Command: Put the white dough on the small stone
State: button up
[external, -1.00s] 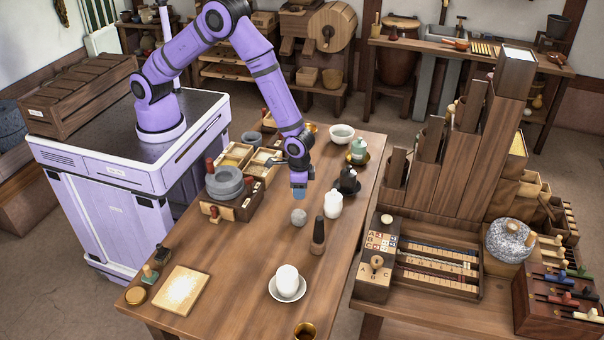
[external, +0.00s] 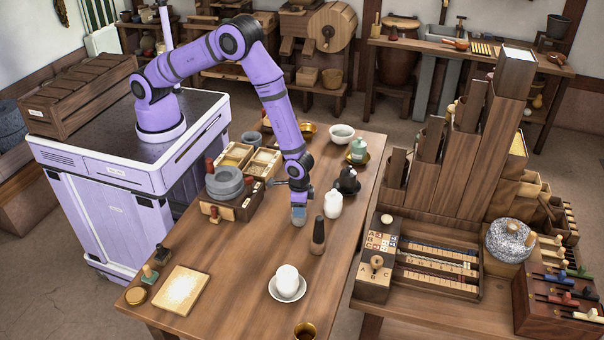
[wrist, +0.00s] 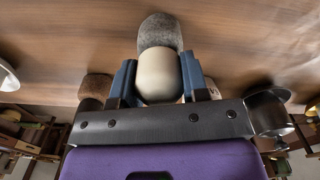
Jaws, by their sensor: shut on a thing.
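My gripper (external: 299,216) points down over the wooden table. In the wrist view its blue fingers are shut on the white dough (wrist: 158,78), a smooth cream-white rounded lump. The small stone (wrist: 158,30), grey and speckled, shows just past the dough in the wrist view. The dough overlaps its edge there; I cannot tell whether the two touch. In the external view the fingers cover most of the stone and hide the dough.
A dark pestle-like piece (external: 318,236) stands close to the right of my gripper, with a white rounded vessel (external: 333,204) behind it. A white cup (external: 287,277) on a saucer stands nearer the front.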

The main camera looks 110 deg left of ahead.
jog(key=o, duration=0.9)
jog(key=shift+f, duration=0.1)
jog(key=shift+o, duration=0.2)
notch_tip(320, 180, up, 12)
jog(key=shift+r, duration=0.2)
jog(key=s+a+r+t, duration=0.15)
jog(key=s+r, duration=0.25)
jog(key=r, duration=0.5)
jog(key=s+a+r+m, duration=0.15)
jog(key=s+r, duration=0.25)
jog(key=r, duration=0.6)
jog(key=s+a+r+t, duration=0.1)
jog(key=s+a+r, duration=0.3)
jog(key=r, duration=0.5)
jog(key=s+a+r+t, duration=0.1)
jog(key=s+r, duration=0.2)
jog(key=s, duration=0.6)
jog(key=s+a+r+m, duration=0.1)
jog(key=s+r, duration=0.2)
jog(key=s, duration=0.6)
jog(key=s+a+r+t, duration=0.1)
jog(key=s+r, duration=0.2)
jog(key=s, duration=0.6)
jog(key=shift+r+t, duration=0.3)
jog(key=shift+t, duration=0.05)
